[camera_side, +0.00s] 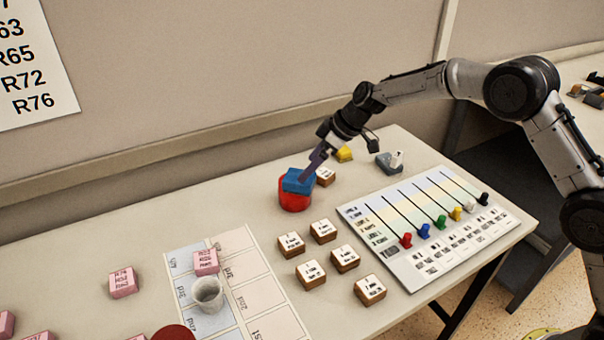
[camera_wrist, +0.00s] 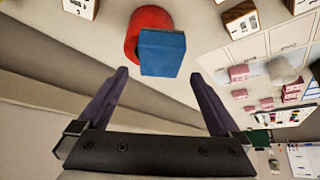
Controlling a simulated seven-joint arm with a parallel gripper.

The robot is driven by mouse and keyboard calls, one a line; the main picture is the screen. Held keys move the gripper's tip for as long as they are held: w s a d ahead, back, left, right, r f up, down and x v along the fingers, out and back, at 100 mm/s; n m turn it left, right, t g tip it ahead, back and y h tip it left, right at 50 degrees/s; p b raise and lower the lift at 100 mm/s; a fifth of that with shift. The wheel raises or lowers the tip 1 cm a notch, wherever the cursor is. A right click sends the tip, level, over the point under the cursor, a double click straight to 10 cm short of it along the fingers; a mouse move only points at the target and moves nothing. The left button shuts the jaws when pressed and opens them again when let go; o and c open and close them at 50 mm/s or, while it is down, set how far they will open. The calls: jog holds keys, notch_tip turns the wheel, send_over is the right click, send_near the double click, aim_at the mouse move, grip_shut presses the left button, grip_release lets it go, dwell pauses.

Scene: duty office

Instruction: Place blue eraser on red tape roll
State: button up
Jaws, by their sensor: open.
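The blue eraser (camera_side: 298,181) lies on top of the red tape roll (camera_side: 294,200) near the back of the table. In the wrist view the eraser (camera_wrist: 162,53) covers part of the red roll (camera_wrist: 146,22), which shows behind it and to its left. My gripper (camera_side: 307,177) is close to the eraser in the side view. In the wrist view my gripper (camera_wrist: 159,75) is open, its two purple fingers spread wide on either side below the eraser. Nothing is held between them.
Several white-topped wooden blocks (camera_side: 323,231) stand in front of the roll, one close beside it. A board with coloured sliders (camera_side: 432,224) lies to the right. A grey cup (camera_side: 207,293) and pink blocks (camera_side: 122,282) are at the left. A wall runs behind the table.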

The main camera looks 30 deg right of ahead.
jog(key=v, duration=0.6)
jog(key=s+d+r+m+h, duration=0.1)
jog(key=s+d+r+m, duration=0.15)
jog(key=s+r, duration=0.55)
jog(key=s+d+r+m+h, duration=0.1)
jog(key=s+d+r, duration=0.25)
jog(key=s, duration=0.85)
jog(key=s+d+f+m+h, duration=0.1)
jog(key=s+d+m, duration=0.1)
jog(key=s, duration=0.9)
jog(key=s+d+f+m+t+h, duration=0.1)
jog(key=s+d+f+m, duration=0.1)
jog(key=s, duration=1)
jog(key=shift+d+f+m+h, duration=0.3)
jog(key=shift+d+m, duration=0.35)
jog(key=shift+d, duration=0.1)
